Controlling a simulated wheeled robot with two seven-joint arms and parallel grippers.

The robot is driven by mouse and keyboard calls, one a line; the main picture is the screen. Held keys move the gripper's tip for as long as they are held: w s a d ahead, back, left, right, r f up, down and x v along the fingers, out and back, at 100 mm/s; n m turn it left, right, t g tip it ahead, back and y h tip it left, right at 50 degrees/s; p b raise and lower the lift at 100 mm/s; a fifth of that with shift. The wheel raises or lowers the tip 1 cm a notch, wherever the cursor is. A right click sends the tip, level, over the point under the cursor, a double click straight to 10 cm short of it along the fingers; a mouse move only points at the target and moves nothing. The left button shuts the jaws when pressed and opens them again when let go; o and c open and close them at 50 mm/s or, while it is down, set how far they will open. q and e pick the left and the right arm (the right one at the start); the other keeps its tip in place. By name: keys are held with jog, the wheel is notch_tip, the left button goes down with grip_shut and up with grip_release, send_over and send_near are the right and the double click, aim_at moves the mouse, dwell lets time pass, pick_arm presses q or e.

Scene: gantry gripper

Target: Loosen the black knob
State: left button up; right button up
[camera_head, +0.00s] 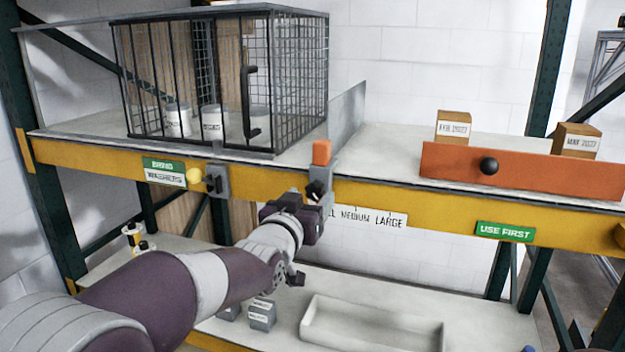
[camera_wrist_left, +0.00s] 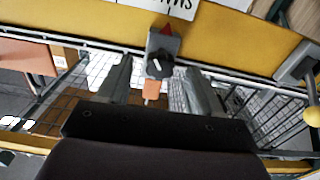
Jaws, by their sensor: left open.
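The black knob (camera_head: 316,190) sits on a grey clamp block (camera_head: 328,180) on the yellow shelf beam, below an orange block (camera_head: 321,152). My left gripper (camera_head: 310,197) is at the knob and partly covers it in the head view. In the left wrist view the knob (camera_wrist_left: 160,66) shows a white mark on its face and lies between the two fingers of my open gripper (camera_wrist_left: 157,72). Gaps show on both sides of it; I cannot tell how deep the fingers reach. My right gripper is not in view.
A wire cage (camera_head: 225,80) with several white tubs stands on the shelf at left. A white tray (camera_head: 370,330) lies below.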

pick_arm(q)
jog(key=shift+w+d+r, duration=0.15)
jog(key=shift+w+r, duration=0.05)
jog(key=shift+w, duration=0.45)
jog(key=shift+w+d+f+p, duration=0.1)
jog(key=shift+w+f+p, duration=0.05)
jog(key=shift+w+p, duration=0.3)
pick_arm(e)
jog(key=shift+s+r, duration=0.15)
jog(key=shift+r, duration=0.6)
pick_arm(q)
jog(key=shift+c, duration=0.3)
jog(key=c, duration=1)
jog(key=shift+f, duration=0.1)
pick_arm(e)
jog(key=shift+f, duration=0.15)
